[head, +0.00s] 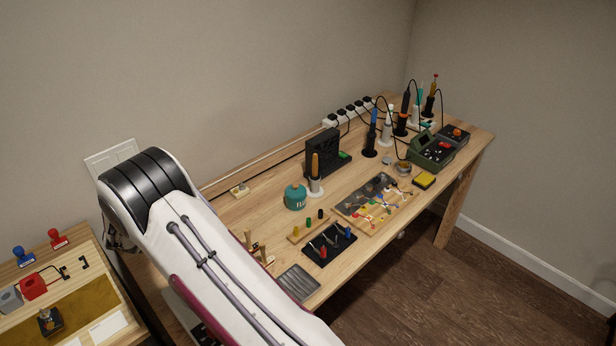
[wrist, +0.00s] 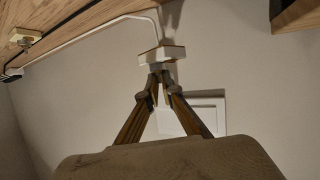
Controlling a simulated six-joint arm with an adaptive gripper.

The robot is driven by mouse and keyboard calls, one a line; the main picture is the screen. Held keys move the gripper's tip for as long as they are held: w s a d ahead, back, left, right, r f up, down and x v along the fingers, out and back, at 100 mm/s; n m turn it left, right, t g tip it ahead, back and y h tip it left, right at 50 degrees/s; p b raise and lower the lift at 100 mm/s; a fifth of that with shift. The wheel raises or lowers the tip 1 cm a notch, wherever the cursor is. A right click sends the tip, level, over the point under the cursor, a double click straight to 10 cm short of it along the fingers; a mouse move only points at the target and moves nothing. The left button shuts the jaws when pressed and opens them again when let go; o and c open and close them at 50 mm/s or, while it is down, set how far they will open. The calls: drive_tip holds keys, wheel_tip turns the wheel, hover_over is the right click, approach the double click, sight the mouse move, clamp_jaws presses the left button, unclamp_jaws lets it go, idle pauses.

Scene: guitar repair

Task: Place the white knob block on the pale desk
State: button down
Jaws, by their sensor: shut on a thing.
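In the wrist view, my gripper (wrist: 160,72) is shut on a small white block (wrist: 162,55), held up at the fingertips in front of the wall. Its far side is hidden, so I cannot see a knob on it. In the head view, my arm covers my gripper and the held block. The pale desk (head: 105,289) is at the lower left of the head view. Another small cream block with a knob (head: 239,190) sits at the workbench's back edge; it also shows at the upper left of the wrist view (wrist: 26,36).
The pale desk bears red and blue stamps (head: 58,239), a red block (head: 33,286), a brown mat (head: 62,312) and a white card (head: 108,327). The wooden workbench (head: 262,210) is crowded with tools. A white wall plate (head: 112,154) is behind my arm.

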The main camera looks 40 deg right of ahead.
drive_tip(key=shift+d, duration=0.2)
drive_tip(key=shift+f, duration=0.1)
idle(0.5)
drive_tip(key=shift+f, duration=3)
drive_tip(key=shift+f, duration=1.9)
drive_tip(key=shift+f, duration=0.1)
drive_tip(key=c, duration=2.2)
unclamp_jaws()
drive_tip(key=shift+c, duration=0.2)
